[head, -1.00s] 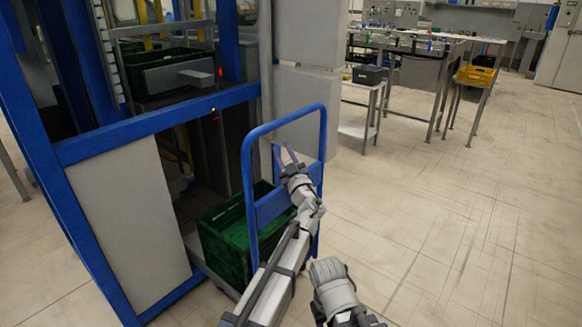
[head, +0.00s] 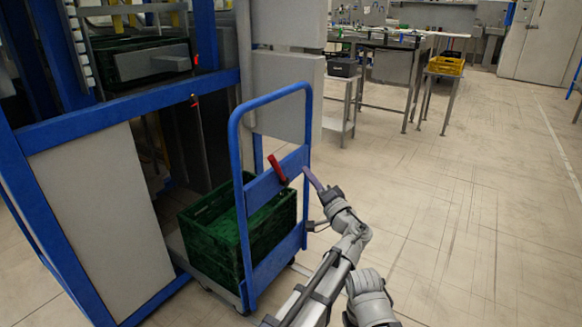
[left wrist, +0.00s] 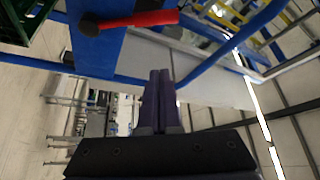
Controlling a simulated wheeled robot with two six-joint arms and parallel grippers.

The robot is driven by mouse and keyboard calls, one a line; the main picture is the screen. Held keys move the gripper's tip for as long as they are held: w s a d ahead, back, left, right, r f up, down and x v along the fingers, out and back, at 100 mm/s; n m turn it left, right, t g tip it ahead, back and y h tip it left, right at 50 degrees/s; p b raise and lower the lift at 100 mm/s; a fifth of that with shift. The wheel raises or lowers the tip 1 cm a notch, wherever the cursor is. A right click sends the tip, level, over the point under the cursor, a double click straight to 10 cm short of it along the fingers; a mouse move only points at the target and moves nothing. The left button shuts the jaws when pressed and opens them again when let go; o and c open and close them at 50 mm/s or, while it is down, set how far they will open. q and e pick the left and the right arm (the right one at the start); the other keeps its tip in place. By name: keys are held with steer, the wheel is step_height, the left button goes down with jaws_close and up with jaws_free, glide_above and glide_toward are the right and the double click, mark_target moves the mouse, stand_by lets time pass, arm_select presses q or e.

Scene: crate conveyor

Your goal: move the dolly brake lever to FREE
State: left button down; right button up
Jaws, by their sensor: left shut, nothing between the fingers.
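The dolly (head: 234,140) has a blue tube handle with a blue cross plate. The red brake lever (head: 277,168) is on this plate, its red grip leaning up and left from a dark pivot. The red lever also shows in the left wrist view (left wrist: 145,19), above my fingers, with its black pivot to the left. My left gripper (head: 308,175) is shut and empty, at the right of the lever near the handle's right post. In the left wrist view its purple fingers (left wrist: 160,75) are together and apart from the lever. No FREE marking is readable.
A green crate (head: 232,212) sits on the dolly behind the handle. The blue-framed conveyor station (head: 130,110) stands left. Steel tables and a yellow crate (head: 446,66) are at the back. The floor on the right is clear.

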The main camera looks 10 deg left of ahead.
arm_select(q)
step_height(320, 180, up, 3)
steer(key=p, duration=0.3)
glide_above(279, 171)
steer(key=w+d, duration=0.3)
steer(key=shift+s+a+f+b, duration=0.35)
steer(key=shift+s+f+b, duration=0.3)
steer(key=shift+s, duration=0.2)
steer(key=shift+s+a+f+b, duration=0.3)
steer(key=shift+s+f+b, duration=0.3)
steer(key=shift+s, duration=0.25)
steer(key=shift+s+a+f+n+b, duration=0.1)
steer(key=shift+s+f+n+b, duration=0.15)
steer(key=shift+n+b, duration=0.3)
steer(key=shift+s, duration=0.15)
steer(key=s+a+f+n+g+y+b, duration=0.1)
steer(key=s+f+n+y+b, duration=0.3)
steer(key=b, duration=0.4)
steer(key=shift+s+a+f+n, duration=0.2)
steer(key=shift+a+f+n, duration=0.2)
steer(key=shift+n, duration=0.75)
